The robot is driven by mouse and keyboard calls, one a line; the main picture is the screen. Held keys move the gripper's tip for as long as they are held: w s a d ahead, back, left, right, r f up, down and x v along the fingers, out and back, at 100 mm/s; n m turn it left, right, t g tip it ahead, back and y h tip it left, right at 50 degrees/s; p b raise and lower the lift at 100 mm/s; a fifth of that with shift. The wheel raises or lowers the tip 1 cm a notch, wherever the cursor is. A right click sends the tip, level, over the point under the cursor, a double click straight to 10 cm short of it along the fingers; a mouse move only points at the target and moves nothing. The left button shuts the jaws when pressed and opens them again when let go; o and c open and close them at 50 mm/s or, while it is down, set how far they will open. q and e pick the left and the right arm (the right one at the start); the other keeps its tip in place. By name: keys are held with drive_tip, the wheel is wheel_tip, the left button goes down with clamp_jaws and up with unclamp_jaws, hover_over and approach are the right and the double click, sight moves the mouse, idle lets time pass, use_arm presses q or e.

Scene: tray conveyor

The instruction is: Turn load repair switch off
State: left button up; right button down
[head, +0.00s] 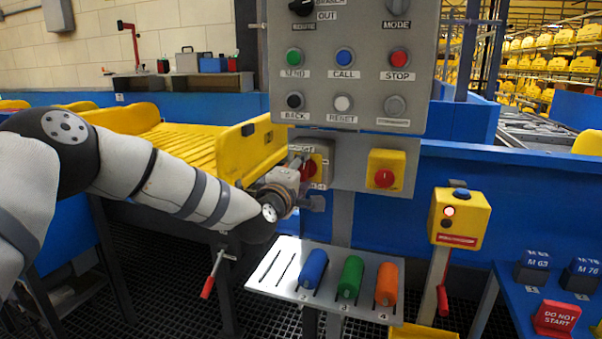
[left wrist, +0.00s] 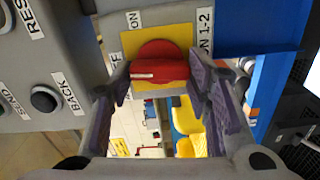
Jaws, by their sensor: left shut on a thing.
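A red rotary switch knob (left wrist: 160,72) sits on a yellow plate (left wrist: 180,38) in the left wrist view. It carries a white mark on its left half there. An "ON" label shows above and a partly hidden label ending in "FF" below. In the head view the knob (head: 308,170) is partly hidden by my left gripper (head: 299,168). My left gripper is shut on this knob, with a finger at each side of it (left wrist: 157,78). I cannot read a load repair label. My right gripper is out of view.
A second yellow box (head: 388,162) with a red knob is to the right. The grey button panel (head: 345,112) hangs directly above. A shelf (head: 330,305) with blue, green and orange handles is below. A yellow box with a lit red lamp (head: 468,222) stands further right.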

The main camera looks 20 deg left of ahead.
use_arm(q)
drive_tip(key=shift+f+n, duration=0.1)
drive_tip(key=shift+n, duration=0.5)
drive_tip(key=shift+d, duration=0.1)
drive_tip(key=o, duration=1.2)
drive_tip(key=shift+c, duration=0.2)
drive_tip(key=s, duration=1.2)
drive_tip(key=shift+a, duration=0.2)
